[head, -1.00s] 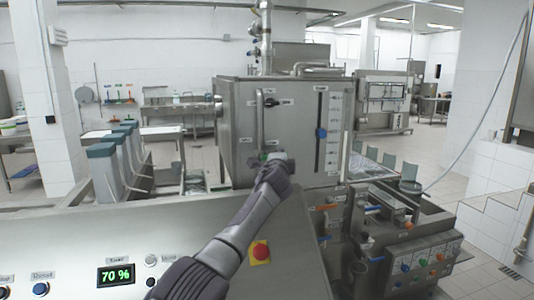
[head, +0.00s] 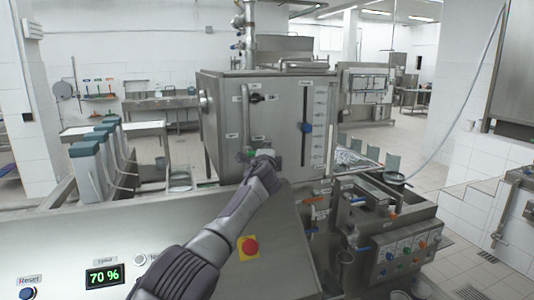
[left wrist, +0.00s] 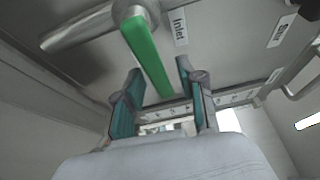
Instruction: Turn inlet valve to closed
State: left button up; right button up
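The inlet valve is a lever with a green handle (left wrist: 149,58), beside an "Inlet" label in the left wrist view. It sits low on the front of the steel tank (head: 285,125) in the head view, largely hidden by my left gripper (head: 254,157). In the left wrist view, the two teal-padded fingers of my left gripper (left wrist: 163,97) stand apart. The handle's free end points into the space between them, with gaps visible on both sides. My right gripper is in neither current view.
A black knob (head: 256,98) and a vertical slot with a blue knob (head: 306,128) are on the tank front. The sloped console with a red button (head: 249,246) lies below my left arm. A filling unit (head: 400,240) with coloured knobs stands at right.

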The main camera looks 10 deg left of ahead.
pick_arm(q)
jog(key=s+d, duration=0.2)
jog(key=s, duration=1)
dwell(0.5)
dwell(0.3)
